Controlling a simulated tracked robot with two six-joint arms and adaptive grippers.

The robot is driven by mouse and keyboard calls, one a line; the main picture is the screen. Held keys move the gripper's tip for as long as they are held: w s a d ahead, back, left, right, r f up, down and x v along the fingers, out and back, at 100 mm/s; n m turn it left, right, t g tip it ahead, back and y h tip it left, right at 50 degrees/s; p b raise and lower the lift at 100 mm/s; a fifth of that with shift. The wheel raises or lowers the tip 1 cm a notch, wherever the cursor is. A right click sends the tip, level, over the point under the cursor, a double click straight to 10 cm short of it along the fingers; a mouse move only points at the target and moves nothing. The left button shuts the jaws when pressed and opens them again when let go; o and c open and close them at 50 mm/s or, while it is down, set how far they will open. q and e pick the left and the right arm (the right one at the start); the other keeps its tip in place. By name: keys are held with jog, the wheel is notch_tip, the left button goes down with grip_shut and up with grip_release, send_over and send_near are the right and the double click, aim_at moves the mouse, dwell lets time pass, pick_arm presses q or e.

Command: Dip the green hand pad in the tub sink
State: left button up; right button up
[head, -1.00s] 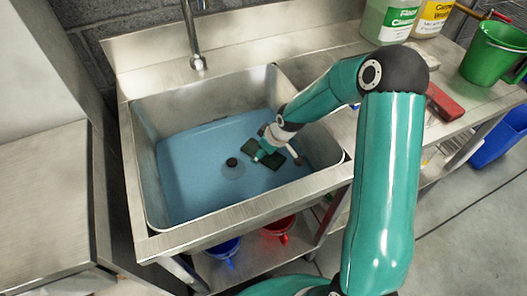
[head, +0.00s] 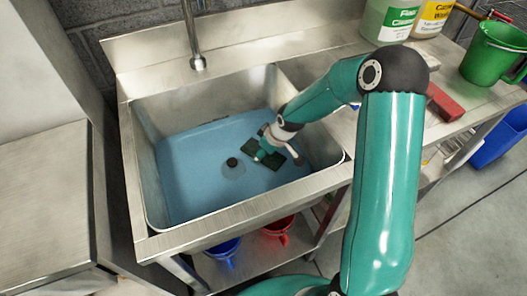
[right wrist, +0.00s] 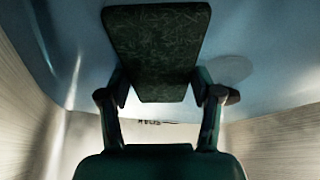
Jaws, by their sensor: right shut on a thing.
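The tub sink (head: 145,165) is a steel basin holding blue water (head: 195,172). My right gripper (head: 268,152) reaches down into the basin, right of the dark drain piece. It is shut on the dark green hand pad (head: 275,161), which lies low in the basin at the water. In the right wrist view the pad (right wrist: 157,45) extends away between the two fingers of my right gripper (right wrist: 160,95). The gripper hides part of the pad in the head view. I cannot tell how deep the pad sits in the water. My left gripper is not in view.
A faucet (head: 197,45) stands over the back of the sink. On the right counter are a red block (head: 444,103), a green bucket (head: 493,55) and bottles (head: 390,20). Blue (head: 222,248) and red (head: 277,230) containers sit on the shelf below.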

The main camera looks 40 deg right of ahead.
dwell(0.3)
notch_tip(320, 180, up, 27)
jog(key=p, duration=1.7)
jog(key=shift+r+p, duration=0.15)
jog(key=shift+p, duration=0.25)
